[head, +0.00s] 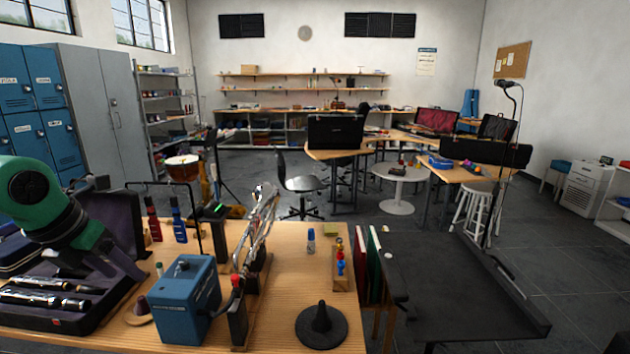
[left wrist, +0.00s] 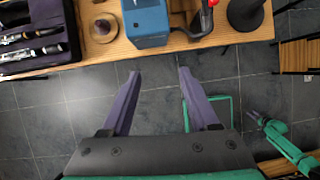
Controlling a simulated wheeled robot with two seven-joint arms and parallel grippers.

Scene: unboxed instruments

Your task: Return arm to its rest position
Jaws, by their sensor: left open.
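My left arm (head: 75,225) comes in from the left in the head view, its green links bent above an open instrument case. A green jointed link at the right of that view (left wrist: 285,145) looks like my right arm.
A black flat-topped stand (head: 455,290) is to the right. The floor before the table is mostly clear.

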